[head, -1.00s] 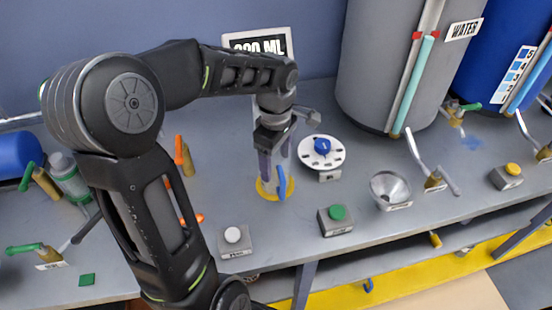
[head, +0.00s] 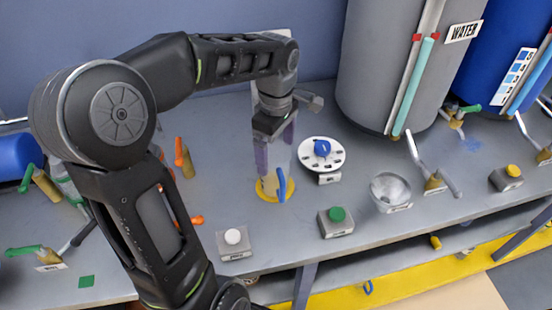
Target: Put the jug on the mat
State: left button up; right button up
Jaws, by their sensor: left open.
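The jug (head: 282,183) is clear, with a blue handle facing the front. It stands upright on the round yellow mat (head: 263,194), whose rim shows around its base. My left gripper (head: 276,152) is open, pointing down at the jug's upper part, with one finger on either side. Whether the fingers touch the clear wall, I cannot tell. My right gripper is not in view.
A white dial with a blue knob (head: 322,149) is close to the right of the jug. A green button box (head: 337,219), a white button box (head: 233,240) and a metal funnel (head: 390,190) stand nearby. A grey water tank (head: 375,70) rises behind.

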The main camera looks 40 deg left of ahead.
pick_arm(q)
notch_tip(320, 180, up, 8)
jog(key=shift+f, duration=0.1)
dwell(0.7)
